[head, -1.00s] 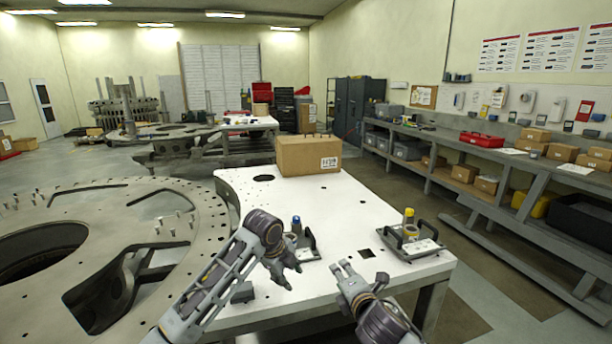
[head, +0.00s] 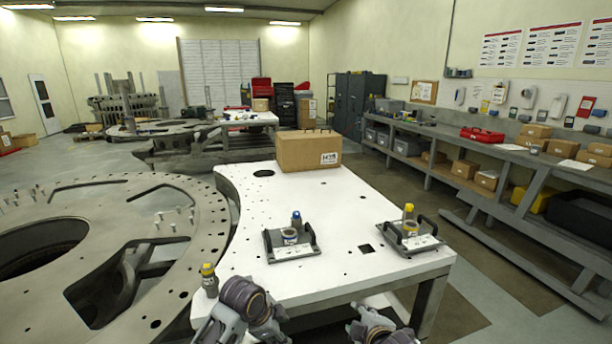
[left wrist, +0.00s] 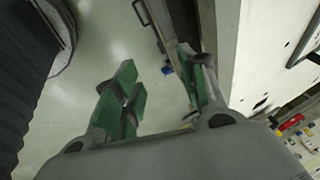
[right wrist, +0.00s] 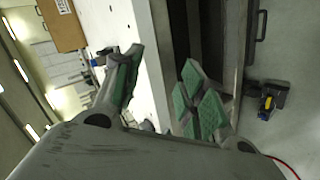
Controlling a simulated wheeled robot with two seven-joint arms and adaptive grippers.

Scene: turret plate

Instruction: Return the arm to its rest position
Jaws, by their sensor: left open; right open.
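My left gripper (left wrist: 157,72) is open and empty in the left wrist view, with green pads over the grey floor beside the white table. In the head view my left arm is low at the table's front edge and its fingers cannot be made out. My right gripper (right wrist: 163,65) is open and empty in the right wrist view. In the head view my right gripper (head: 364,312) is low, just in front of the table edge. Both grippers are apart from the things on the white table (head: 330,215).
A tray (head: 275,250) with a blue-topped part and a tray (head: 432,240) with a yellow-topped part sit on the table. A cardboard box (head: 300,155) stands at its back. A yellow-topped cylinder (head: 209,284) stands front left, near the large turret plate (head: 130,325).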

